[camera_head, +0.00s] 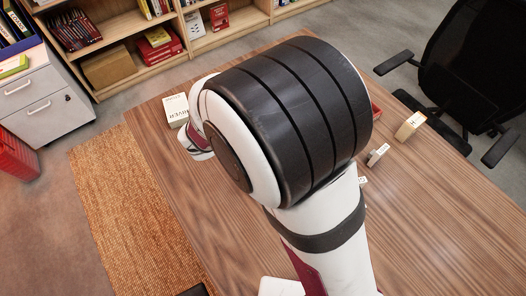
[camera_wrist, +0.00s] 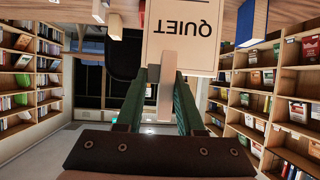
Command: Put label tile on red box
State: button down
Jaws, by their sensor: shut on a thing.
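In the wrist view my gripper (camera_wrist: 166,92) has its two green fingers shut on a narrow pale piece (camera_wrist: 166,100), which looks like the label tile seen nearly edge-on; its face cannot be read. Beyond the fingertips a cream panel (camera_wrist: 182,32) reads QUIET upside down; whether it touches the held piece I cannot tell. In the head view my arm hides the gripper and the middle of the table. A red thing (camera_head: 376,112), perhaps the red box, shows only as a sliver right of the arm.
On the wooden table (camera_head: 450,215), a cream block (camera_head: 410,125) and a small pale block (camera_head: 378,154) stand to the right. A pale lettered box (camera_head: 175,109) is by the left edge. The front right of the table is clear. A black chair (camera_head: 470,70) stands beyond.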

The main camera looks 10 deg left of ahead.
jog(key=s+d+r, duration=0.1)
jog(key=s+d, duration=0.4)
jog(key=shift+m+g+h, duration=0.3)
jog(key=shift+m+h, duration=0.1)
jog(key=a+f, duration=0.2)
jog(key=a, duration=0.1)
jog(key=a+f, duration=0.2)
jog(key=a, duration=0.2)
jog(key=a+f, duration=0.2)
jog(key=a, duration=0.1)
jog(key=shift+w+a+f, duration=0.15)
jog(key=shift+a, duration=0.1)
jog(key=shift+a+f, duration=0.2)
jog(key=shift+f, duration=0.95)
jog(key=shift+a+f, duration=0.2)
jog(key=shift+f, duration=0.9)
jog(key=c, duration=0.5)
grip_release()
jog(key=shift+f, duration=0.1)
